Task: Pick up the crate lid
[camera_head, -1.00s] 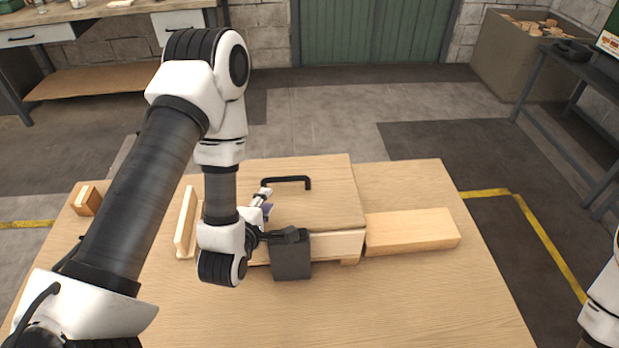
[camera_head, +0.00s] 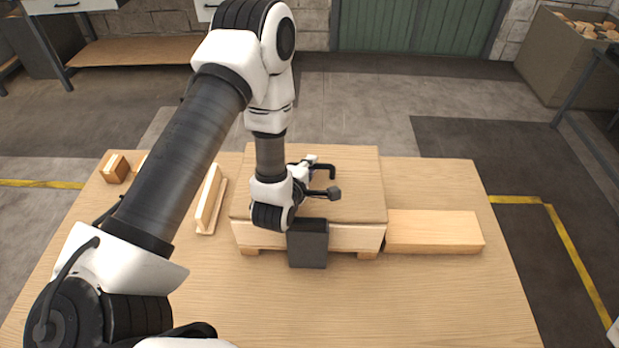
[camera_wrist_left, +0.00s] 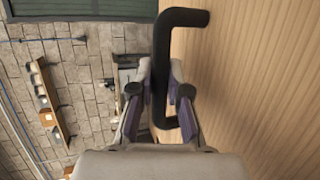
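The crate lid (camera_head: 358,203) is a flat light-wood panel lying on the wooden crate (camera_head: 356,238) on the table. A black bar handle (camera_head: 331,171) stands on the lid, partly hidden by my left gripper (camera_head: 320,178). In the left wrist view the handle (camera_wrist_left: 186,17) runs between the two fingers of my left gripper (camera_wrist_left: 161,72), with the lid (camera_wrist_left: 260,90) to the right. The fingers are apart on either side of the bar, and I see no clear grip on it. My right gripper is out of view.
A dark grey block (camera_head: 308,245) stands against the crate's front. A long wood block (camera_head: 434,231) lies right of the crate. An upright wooden piece (camera_head: 208,200) and a small block (camera_head: 115,168) are on the left. The table front (camera_head: 400,305) is clear.

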